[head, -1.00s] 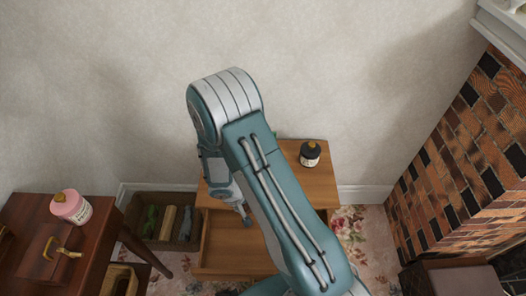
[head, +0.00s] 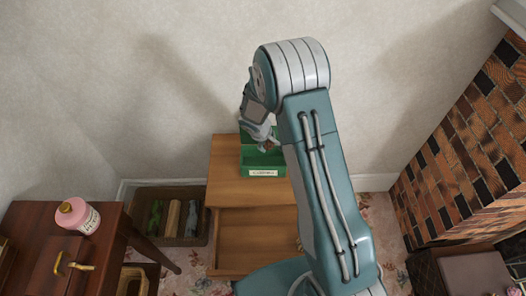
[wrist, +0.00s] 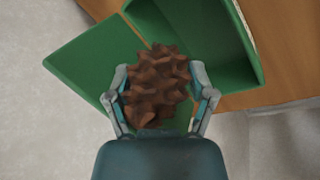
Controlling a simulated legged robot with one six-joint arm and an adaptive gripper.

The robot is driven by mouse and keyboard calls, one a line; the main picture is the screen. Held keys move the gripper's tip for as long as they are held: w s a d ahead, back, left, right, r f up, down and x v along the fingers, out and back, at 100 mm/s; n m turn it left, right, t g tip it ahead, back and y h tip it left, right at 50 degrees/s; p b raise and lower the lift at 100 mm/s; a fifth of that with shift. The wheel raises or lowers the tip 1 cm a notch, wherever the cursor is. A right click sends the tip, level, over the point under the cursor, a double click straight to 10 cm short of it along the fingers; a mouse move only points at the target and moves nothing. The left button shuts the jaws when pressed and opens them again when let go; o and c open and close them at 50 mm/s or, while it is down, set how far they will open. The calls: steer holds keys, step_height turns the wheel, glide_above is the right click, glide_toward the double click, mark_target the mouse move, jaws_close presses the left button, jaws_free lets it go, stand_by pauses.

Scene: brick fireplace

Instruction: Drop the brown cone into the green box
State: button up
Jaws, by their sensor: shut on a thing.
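The brown cone (wrist: 157,85) is a knobbly pine cone held between the two fingers of my gripper (wrist: 160,92) in the wrist view. The green box (head: 263,165) stands on the wooden cabinet in the head view, with a pale label on its front. It also shows in the wrist view (wrist: 243,62), with a green flap or lid at its left. The cone is above the box area, partly over the opening's near edge. In the head view my gripper (head: 266,146) is over the back of the box, and the cone is mostly hidden there.
The wooden cabinet (head: 224,180) has an open, empty-looking drawer (head: 255,243) in front. A basket (head: 148,228) with several items stands at its left. A darker table (head: 45,225) holds a pink jar (head: 77,216). A brick fireplace (head: 460,170) is at the right.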

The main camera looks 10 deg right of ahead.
steer(key=shift+f, duration=2.75)
steer(key=o, duration=1)
steer(key=shift+c, duration=0.2)
steer(key=shift+r, duration=0.1)
steer(key=v, duration=1.1)
steer(key=shift+a+r, duration=0.2)
steer(key=shift+r, duration=0.15)
steer(key=shift+s+r, duration=0.1)
steer(key=shift+s, duration=0.05)
